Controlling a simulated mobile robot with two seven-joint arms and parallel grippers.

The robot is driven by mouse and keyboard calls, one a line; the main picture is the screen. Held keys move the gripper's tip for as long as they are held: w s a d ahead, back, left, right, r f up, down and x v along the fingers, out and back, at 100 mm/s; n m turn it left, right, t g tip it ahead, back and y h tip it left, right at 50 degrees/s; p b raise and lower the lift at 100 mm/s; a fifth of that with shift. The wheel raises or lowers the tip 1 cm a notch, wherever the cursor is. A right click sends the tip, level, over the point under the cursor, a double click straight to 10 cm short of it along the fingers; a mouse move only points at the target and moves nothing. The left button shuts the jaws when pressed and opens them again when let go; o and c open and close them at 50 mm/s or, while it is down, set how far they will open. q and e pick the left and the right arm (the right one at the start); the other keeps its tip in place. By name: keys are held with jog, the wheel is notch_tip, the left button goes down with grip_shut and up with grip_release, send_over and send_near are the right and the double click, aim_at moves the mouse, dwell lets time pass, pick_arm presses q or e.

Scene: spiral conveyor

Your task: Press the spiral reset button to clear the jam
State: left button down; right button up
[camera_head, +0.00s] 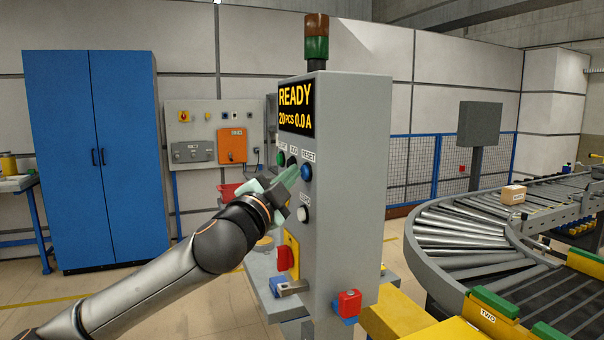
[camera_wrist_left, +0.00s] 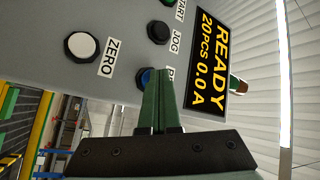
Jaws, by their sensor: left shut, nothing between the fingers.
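The grey control cabinet (camera_head: 345,160) stands in the middle of the head view. Its display (camera_head: 296,107) reads READY, 20PCS, 0.0 A. The blue reset button (camera_head: 306,173) sits below the display under the RESET label, and it also shows in the left wrist view (camera_wrist_left: 144,78), partly hidden by the fingers. My left gripper (camera_head: 292,174) is shut and empty, its green fingertips at the panel beside the blue button. In the left wrist view the fingertips (camera_wrist_left: 161,73) overlap the button's edge; I cannot tell whether they touch it. My right gripper is out of view.
A white ZERO button (camera_head: 303,214) sits below, and a black JOG button (camera_wrist_left: 159,32) and green button (camera_head: 281,157) sit beside the blue one. A curved roller conveyor (camera_head: 450,235) with a carton (camera_head: 513,194) stands right. A blue cupboard (camera_head: 95,160) stands left.

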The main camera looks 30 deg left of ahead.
pick_arm(q)
jog(key=shift+s+a, duration=0.35)
jog(key=shift+s, duration=0.15)
jog(key=shift+a, duration=0.1)
jog(key=s+a+b, duration=0.1)
jog(key=s, duration=0.1)
jog(key=s+a, duration=0.1)
jog(key=a, duration=0.1)
jog(key=shift+s+b, duration=0.4)
dwell(0.5)
